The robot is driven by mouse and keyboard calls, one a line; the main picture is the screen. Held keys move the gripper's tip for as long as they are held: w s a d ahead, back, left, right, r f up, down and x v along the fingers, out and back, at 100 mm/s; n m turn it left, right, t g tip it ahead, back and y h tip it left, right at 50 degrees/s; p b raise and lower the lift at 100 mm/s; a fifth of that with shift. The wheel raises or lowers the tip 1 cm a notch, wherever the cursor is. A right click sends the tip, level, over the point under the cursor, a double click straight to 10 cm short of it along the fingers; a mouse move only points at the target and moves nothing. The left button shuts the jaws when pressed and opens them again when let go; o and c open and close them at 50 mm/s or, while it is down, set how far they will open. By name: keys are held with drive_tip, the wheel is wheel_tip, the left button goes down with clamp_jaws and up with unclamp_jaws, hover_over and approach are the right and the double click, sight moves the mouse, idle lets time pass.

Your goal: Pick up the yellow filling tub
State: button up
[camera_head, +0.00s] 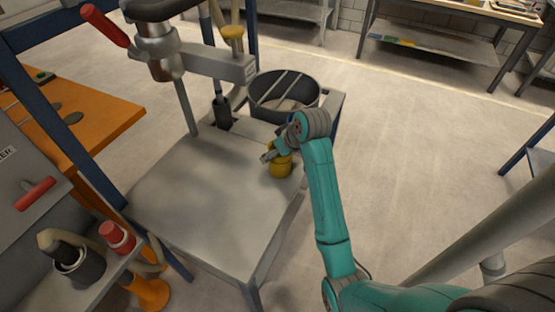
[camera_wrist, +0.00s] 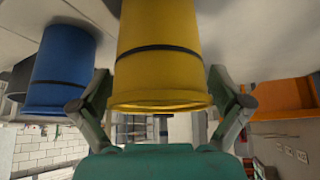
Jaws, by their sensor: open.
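The yellow filling tub (camera_head: 281,166) stands on the grey metal table near its right edge. In the wrist view the yellow tub (camera_wrist: 160,60) fills the middle, with a dark band around it. My gripper (camera_wrist: 160,100) is open, with one finger on each side of the tub. A gap seems to show on the right; on the left I cannot tell whether the finger touches. In the head view my gripper (camera_head: 272,155) is at the tub and partly covers it.
A blue tub (camera_wrist: 62,68) stands close to the left finger in the wrist view. A dark round sieve (camera_head: 284,92) sits behind my wrist. A column with a red-handled lever (camera_head: 105,25) rises at the table's back left. The grey table top (camera_head: 205,200) is clear at the left.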

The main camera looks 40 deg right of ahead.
drive_tip(key=c, duration=1.2)
